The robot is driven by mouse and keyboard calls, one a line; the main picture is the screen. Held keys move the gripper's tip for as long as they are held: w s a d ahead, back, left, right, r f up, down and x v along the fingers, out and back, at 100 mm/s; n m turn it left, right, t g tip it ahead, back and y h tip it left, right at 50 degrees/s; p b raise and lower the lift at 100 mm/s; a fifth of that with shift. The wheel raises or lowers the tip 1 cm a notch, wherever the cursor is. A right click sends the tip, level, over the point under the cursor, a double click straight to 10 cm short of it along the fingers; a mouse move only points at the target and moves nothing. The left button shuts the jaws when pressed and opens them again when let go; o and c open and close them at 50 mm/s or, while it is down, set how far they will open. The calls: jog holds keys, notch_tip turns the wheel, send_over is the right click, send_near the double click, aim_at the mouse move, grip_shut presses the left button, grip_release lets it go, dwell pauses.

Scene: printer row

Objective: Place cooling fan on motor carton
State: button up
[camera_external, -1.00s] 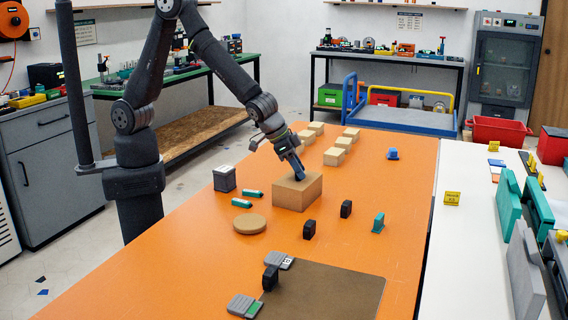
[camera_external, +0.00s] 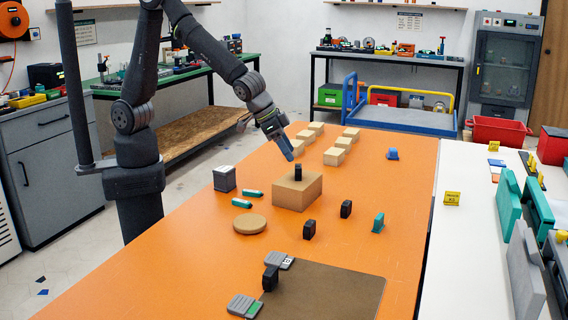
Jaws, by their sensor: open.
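A small dark block, likely the cooling fan (camera_external: 298,172), stands upright on top of a brown carton, likely the motor carton (camera_external: 297,194), in the middle of the orange table. My gripper (camera_external: 288,153) is open and empty, above and slightly left of the dark block, apart from it. Similar black pieces stand on the table right of the carton, one nearer (camera_external: 309,229) and one farther (camera_external: 346,208). Another black piece (camera_external: 270,277) stands at the brown mat's left edge.
A grey box (camera_external: 224,178), teal cylinders (camera_external: 253,193) and a round tan disc (camera_external: 250,224) lie left of the carton. Several small tan boxes (camera_external: 334,156) stand behind it. A teal piece (camera_external: 378,223) and a blue piece (camera_external: 392,154) stand to the right. The brown mat (camera_external: 335,290) is mostly bare.

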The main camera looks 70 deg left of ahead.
aim_at(298, 166)
jog(key=shift+v, duration=2.65)
jog(key=x, duration=1.2)
jog(key=shift+f, duration=0.15)
